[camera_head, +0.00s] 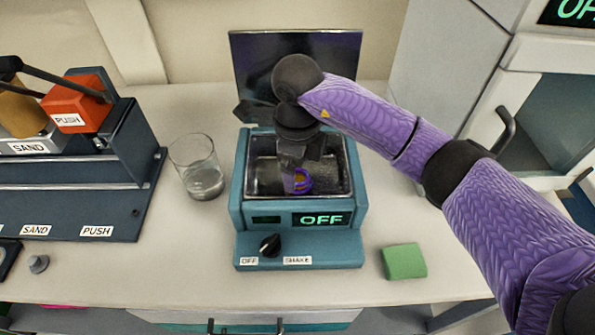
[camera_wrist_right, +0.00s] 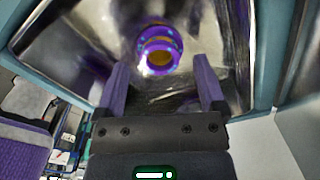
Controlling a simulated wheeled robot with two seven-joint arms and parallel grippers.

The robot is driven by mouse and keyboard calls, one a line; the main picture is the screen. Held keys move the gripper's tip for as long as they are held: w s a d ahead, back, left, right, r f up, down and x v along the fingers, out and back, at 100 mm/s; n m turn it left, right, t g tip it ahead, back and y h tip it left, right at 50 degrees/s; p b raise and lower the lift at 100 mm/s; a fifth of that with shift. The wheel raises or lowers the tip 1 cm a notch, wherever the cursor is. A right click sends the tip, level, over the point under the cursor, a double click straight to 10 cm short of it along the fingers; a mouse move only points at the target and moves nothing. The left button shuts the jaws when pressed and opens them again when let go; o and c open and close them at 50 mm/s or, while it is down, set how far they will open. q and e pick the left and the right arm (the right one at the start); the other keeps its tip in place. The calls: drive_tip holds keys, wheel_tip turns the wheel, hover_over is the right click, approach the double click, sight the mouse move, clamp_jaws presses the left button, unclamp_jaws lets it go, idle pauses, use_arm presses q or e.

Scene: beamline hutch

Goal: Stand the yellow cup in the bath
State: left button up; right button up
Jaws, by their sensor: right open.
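The bath (camera_head: 240,205) is a teal box with a shiny metal basin, and its front display reads OFF. The yellow cup (camera_wrist_right: 160,57) appears in the right wrist view as a small round shape inside the basin, with purple tints over its yellow. In the head view it shows only as a small yellow and purple patch (camera_head: 299,181), partly hidden by my gripper. My right gripper (camera_head: 297,172) reaches down into the basin. In the wrist view its purple fingers (camera_wrist_right: 160,78) are apart, with the cup just beyond and between their tips. My left gripper is not in view.
A glass beaker (camera_head: 203,172) stands left of the bath. A green block (camera_head: 403,261) lies at its front right. A dark rack (camera_head: 130,150) with an orange block (camera_head: 76,102) stands at the left. A dark panel (camera_head: 345,55) rises behind the bath, and a grey cabinet (camera_head: 430,75) stands right.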

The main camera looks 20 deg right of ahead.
wheel_tip(320, 180, up, 9)
drive_tip(key=p, duration=0.1)
drive_tip(key=shift+c, duration=0.2)
idle(1.0)
